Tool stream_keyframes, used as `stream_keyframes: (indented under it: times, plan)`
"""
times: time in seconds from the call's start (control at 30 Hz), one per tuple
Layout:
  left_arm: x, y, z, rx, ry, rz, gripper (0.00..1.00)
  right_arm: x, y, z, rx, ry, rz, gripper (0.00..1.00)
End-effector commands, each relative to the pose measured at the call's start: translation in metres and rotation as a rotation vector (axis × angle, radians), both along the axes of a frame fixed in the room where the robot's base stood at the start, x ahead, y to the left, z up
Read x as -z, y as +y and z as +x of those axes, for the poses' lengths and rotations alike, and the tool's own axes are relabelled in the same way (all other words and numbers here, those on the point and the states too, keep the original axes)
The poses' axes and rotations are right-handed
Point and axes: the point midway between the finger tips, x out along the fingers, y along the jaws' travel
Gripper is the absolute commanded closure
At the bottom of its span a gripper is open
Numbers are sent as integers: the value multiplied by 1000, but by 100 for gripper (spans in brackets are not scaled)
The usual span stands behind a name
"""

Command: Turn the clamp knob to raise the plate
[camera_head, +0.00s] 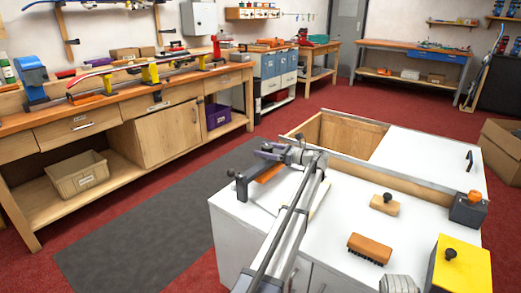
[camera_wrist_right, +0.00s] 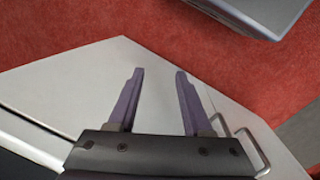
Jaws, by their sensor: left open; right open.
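My left gripper (camera_head: 268,151), with purple fingers, is open above the far left corner of the white-topped bench (camera_head: 335,213). Just below it is a dark bracket-like fixture (camera_head: 241,186) with an orange part (camera_head: 268,173); the gripper and arm partly cover this area. I cannot tell which part is the clamp knob or the plate, or whether the gripper touches the fixture. My right gripper (camera_wrist_right: 160,88) is open and empty in the right wrist view, above a white cabinet surface beside red carpet.
On the white top are a wooden block with a dark knob (camera_head: 384,204), a brown brush (camera_head: 370,248), a grey box with an orange knob (camera_head: 467,210) and a yellow box (camera_head: 460,268). An open compartment (camera_head: 350,137) lies behind. A long wooden workbench (camera_head: 110,110) stands left.

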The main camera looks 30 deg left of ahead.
Motion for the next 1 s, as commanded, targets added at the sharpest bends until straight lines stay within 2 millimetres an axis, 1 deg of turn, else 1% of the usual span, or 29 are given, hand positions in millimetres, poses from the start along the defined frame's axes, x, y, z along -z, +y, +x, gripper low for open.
stream_keyframes:
  times: [0.03,0.2,0.33,0.43,0.87,0.97,1.0]
  plan:
    - [0,-9,2,2,0,0,12,0,0,0,0,0,0,50]
    - [0,-37,6,1,0,-1,12,0,0,0,0,0,0,50]
    - [1,-52,7,-1,0,-1,12,0,0,0,0,0,0,50]
    - [1,-55,7,-2,0,-1,12,0,0,0,0,0,0,50]
    - [0,-55,7,-2,0,-1,12,-1,0,0,0,0,0,50]
    - [-11,-54,7,-2,0,-1,12,-11,0,0,0,0,1,50]
    - [-19,-54,7,-2,0,-1,12,-19,0,0,0,1,2,50]
